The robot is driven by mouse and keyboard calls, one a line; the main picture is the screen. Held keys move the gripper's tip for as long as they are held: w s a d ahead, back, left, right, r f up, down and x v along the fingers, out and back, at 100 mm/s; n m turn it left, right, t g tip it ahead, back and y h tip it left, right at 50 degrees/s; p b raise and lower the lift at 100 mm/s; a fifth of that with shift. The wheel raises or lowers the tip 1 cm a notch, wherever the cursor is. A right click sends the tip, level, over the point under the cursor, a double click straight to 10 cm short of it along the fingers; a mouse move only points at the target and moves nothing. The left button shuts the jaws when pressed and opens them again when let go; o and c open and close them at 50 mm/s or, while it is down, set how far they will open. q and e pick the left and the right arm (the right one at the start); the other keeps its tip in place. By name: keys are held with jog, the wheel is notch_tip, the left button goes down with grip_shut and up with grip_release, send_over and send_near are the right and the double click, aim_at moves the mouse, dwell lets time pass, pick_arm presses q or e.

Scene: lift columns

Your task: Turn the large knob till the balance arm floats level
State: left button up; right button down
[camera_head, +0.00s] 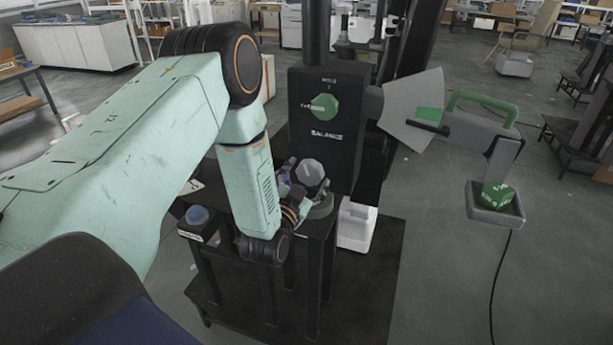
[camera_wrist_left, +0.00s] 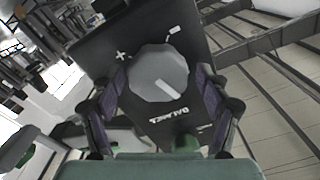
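The large knob (camera_head: 310,172) is pale grey and many-sided, low on the front of a black column box, below the "BALANCE" label. My left gripper (camera_head: 300,190) is at it, partly hidden by my arm. In the left wrist view the knob (camera_wrist_left: 158,85) has a white mark pointing to lower right, and the gripper's two fingers (camera_wrist_left: 161,88) stand either side of it with narrow gaps. The balance arm (camera_head: 470,130) reaches right from the column, sloping slightly down. Its dark pointer sits just below the green patch on the grey plate (camera_head: 403,105). My right gripper is out of view.
A green mode knob (camera_head: 322,107) sits above on the same box. A tray (camera_head: 492,214) with a green cube (camera_head: 497,194) hangs from the arm's outer end. A blue button (camera_head: 197,214) stands left of the black stand. A white container (camera_head: 356,226) is behind the stand.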

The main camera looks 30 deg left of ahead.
pick_arm(q)
jog(key=shift+w+d, duration=0.2)
jog(key=shift+c, duration=1.4)
jog(key=shift+s+a, duration=0.1)
jog(key=c, duration=0.6)
jog(key=shift+o, duration=0.2)
jog(key=m+p, duration=0.3)
jog(key=m, duration=0.2)
jog(key=shift+m+p, duration=1.05)
jog(key=shift+m, duration=1.35)
jog(key=o, duration=1.1)
